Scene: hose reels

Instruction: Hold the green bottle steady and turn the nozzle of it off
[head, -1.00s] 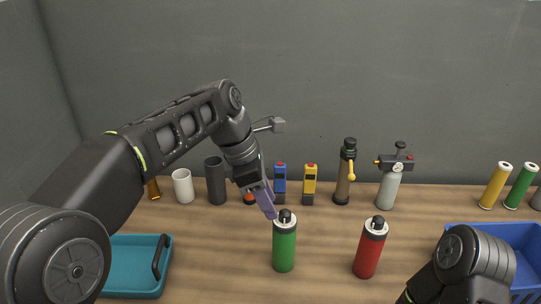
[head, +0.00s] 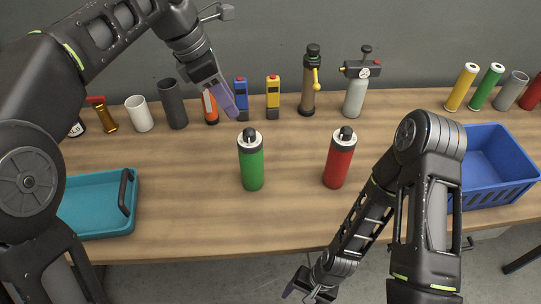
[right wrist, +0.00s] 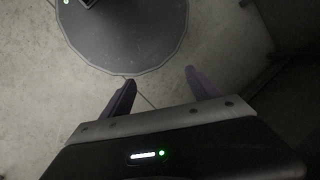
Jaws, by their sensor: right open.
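The green bottle (head: 251,165) stands upright on the wooden table near its front middle, with a white collar and a dark nozzle (head: 249,135) on top. My left gripper (head: 233,110) has its purple fingers pointing down, behind and slightly left of the nozzle in the picture, with no clear contact. Its fingers overlap edge-on, so its opening is unclear. My right gripper (head: 300,291) hangs low in front of the table edge, far below the bottle. In the right wrist view its two fingers (right wrist: 160,90) are apart with nothing between them.
A similar red bottle (head: 340,160) stands right of the green one. A teal tray (head: 95,218) lies left and a blue basket (head: 497,190) right. Blue (head: 241,98) and yellow (head: 273,97) tools and several containers line the back. Table between tray and green bottle is clear.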

